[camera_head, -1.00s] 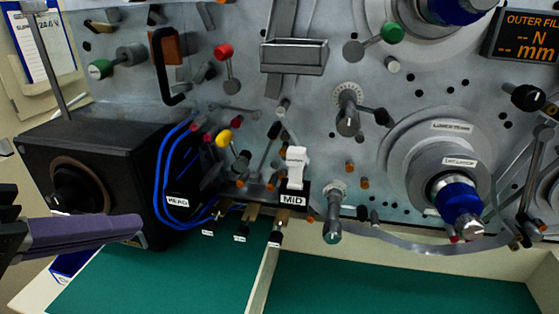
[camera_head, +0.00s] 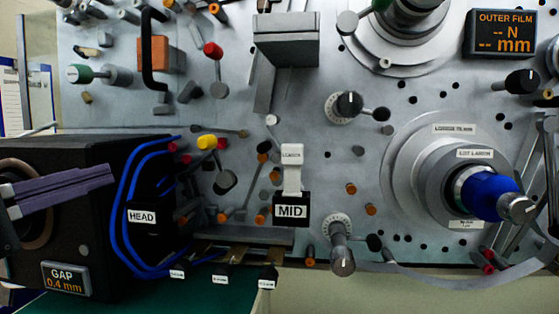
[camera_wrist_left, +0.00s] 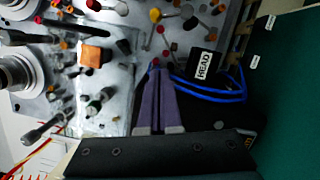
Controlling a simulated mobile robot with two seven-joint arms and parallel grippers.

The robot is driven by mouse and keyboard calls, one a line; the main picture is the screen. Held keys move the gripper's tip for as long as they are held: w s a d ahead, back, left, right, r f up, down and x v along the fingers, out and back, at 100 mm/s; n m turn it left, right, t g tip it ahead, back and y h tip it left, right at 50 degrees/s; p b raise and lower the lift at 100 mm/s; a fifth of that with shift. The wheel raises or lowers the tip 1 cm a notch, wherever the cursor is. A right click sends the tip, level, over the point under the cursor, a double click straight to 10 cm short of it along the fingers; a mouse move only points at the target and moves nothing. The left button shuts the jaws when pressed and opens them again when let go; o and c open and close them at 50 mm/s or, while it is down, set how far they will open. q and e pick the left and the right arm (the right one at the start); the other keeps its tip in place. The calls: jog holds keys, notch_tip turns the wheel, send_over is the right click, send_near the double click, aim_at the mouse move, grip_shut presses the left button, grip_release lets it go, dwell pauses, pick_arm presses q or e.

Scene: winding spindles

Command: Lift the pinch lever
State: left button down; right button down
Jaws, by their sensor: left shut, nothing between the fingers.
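A white upright lever piece with a small label (camera_head: 291,168) stands just above the black MID block (camera_head: 291,209) on the grey machine panel; I cannot tell for sure that it is the pinch lever. My left gripper (camera_head: 112,175) has purple fingers, shut and empty. In the head view it is in front of the black box at the left, left of the HEAD block (camera_head: 143,216) and well apart from the white lever. In the left wrist view the shut fingers (camera_wrist_left: 157,72) point toward the panel beside the HEAD block (camera_wrist_left: 203,67). My right gripper is not in view.
Blue cables (camera_head: 118,220) loop around the HEAD block. The black box (camera_head: 90,250) carries a GAP display (camera_head: 66,278). Several knobs and posts crowd the panel, including a yellow knob (camera_head: 206,142). A blue-hubbed spindle (camera_head: 488,196) sticks out at the right.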

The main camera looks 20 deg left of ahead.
pick_arm(q)
jog(key=shift+w, duration=0.1)
jog(key=w+d+r+p, duration=0.2)
jog(key=w+d+p, duration=0.1)
jog(key=w, duration=0.7)
jog(key=shift+w+d+p, duration=0.35)
jog(key=shift+d+p, duration=0.05)
jog(key=shift+p, duration=0.3)
jog(key=shift+d+r+m+p, duration=0.15)
jog(key=shift+m+p, duration=0.35)
jog(key=shift+p, duration=0.1)
